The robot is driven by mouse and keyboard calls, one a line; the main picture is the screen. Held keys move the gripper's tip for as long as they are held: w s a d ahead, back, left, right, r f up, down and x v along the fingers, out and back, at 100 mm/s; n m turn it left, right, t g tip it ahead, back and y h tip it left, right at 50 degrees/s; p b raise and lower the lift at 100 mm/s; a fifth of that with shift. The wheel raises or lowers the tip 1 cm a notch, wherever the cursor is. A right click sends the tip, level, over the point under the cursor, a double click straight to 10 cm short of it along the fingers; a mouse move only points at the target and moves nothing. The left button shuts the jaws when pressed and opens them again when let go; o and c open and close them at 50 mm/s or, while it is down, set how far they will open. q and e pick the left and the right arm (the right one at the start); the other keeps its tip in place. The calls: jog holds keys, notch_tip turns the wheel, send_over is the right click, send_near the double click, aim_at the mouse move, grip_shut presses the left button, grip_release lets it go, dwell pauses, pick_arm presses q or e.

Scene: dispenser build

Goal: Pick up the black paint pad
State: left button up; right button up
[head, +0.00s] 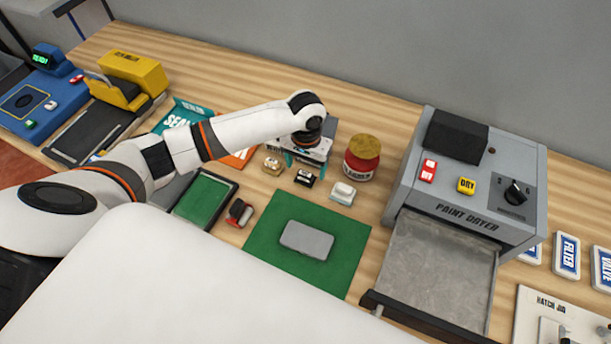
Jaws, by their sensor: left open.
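The black paint pad (305,178) is a small dark block on the wooden table, between a tan pad (272,165) and a white pad (342,192). My left gripper (306,163) is open, with its teal fingers pointing down just above and behind the black pad. The gripper appears empty, and I cannot tell its exact height over the pad. My right gripper is not in view.
A red jar (362,158) stands close right of my left gripper. A green mat (342,252) with a grey plate (306,240) lies in front. A grey paint dryer (530,185) with its drawer (437,270) out stands at right. A green tray (203,207) lies left.

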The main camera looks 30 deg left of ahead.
aim_at(305, 173)
pick_arm(q)
jog(key=f, duration=0.3)
jog(key=f+p, duration=0.1)
jog(key=f, duration=0.1)
jog(key=shift+w+a+f, duration=0.3)
jog(key=shift+w, duration=0.05)
jog(key=shift+c, duration=0.2)
jog(key=c, duration=1)
notch_tip(305, 173, up, 10)
jog(key=shift+r+b, duration=0.1)
jog(key=shift+b, duration=0.45)
